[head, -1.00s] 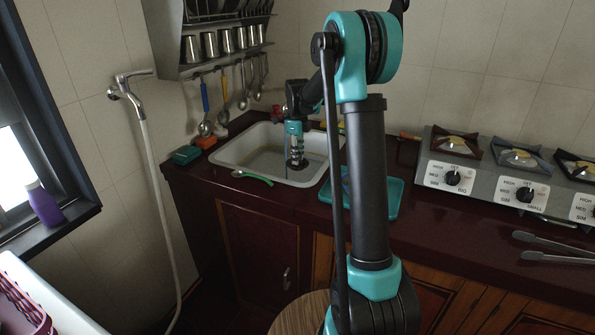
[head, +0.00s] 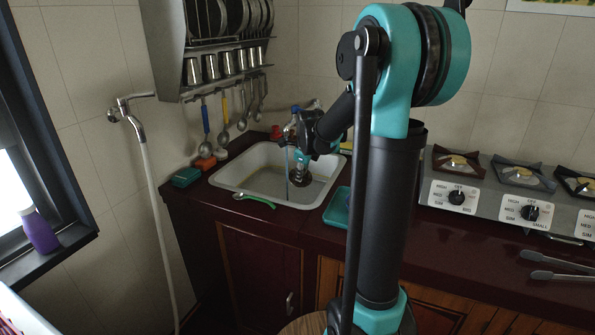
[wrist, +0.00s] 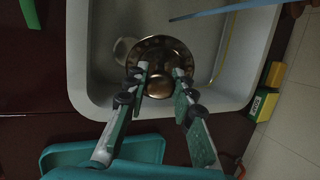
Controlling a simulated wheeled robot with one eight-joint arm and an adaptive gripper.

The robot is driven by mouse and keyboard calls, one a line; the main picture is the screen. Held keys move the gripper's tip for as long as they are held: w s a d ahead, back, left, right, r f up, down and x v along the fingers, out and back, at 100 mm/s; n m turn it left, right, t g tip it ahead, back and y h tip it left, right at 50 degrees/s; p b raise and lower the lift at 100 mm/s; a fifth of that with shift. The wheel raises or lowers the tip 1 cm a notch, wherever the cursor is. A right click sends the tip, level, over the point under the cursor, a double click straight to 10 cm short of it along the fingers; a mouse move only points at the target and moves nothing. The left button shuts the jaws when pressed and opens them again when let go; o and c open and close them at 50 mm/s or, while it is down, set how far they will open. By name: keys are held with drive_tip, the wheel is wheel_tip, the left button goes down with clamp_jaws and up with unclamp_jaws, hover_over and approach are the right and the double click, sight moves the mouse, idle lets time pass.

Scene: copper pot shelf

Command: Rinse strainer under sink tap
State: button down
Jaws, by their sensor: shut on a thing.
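The strainer (wrist: 160,65), a round, shiny, brownish metal piece with a perforated-looking rim, is between my fingertips in the wrist view. My gripper (wrist: 160,82) is shut on it. In the head view my gripper (head: 303,163) hangs tilted over the sink, with the dark round strainer (head: 301,181) below it inside the basin. The pale sink (head: 232,182) also shows in the wrist view (wrist: 78,60). A thin blue stream (head: 286,172) falls just left of the strainer. In the wrist view this stream (wrist: 225,11) is apart from it. The tap's spout is not clear.
A teal tray (head: 336,213) lies right of the sink. A green-handled tool (head: 255,200) lies on the front counter edge. Hanging ladles (head: 223,135) and a steel rack (head: 170,60) are behind. A gas stove (head: 500,205) is at right.

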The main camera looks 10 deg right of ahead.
drive_tip(key=shift+s, duration=0.1)
drive_tip(key=w+f, duration=0.2)
drive_tip(key=w, duration=1.2)
drive_tip(key=shift+a+f, duration=0.2)
drive_tip(key=shift+f, duration=0.15)
idle(0.3)
drive_tip(key=shift+d, duration=0.15)
idle(0.4)
drive_tip(key=shift+d, duration=0.5)
drive_tip(key=shift+a, duration=0.15)
drive_tip(key=shift+s+a, duration=0.1)
drive_tip(key=shift+a, duration=0.4)
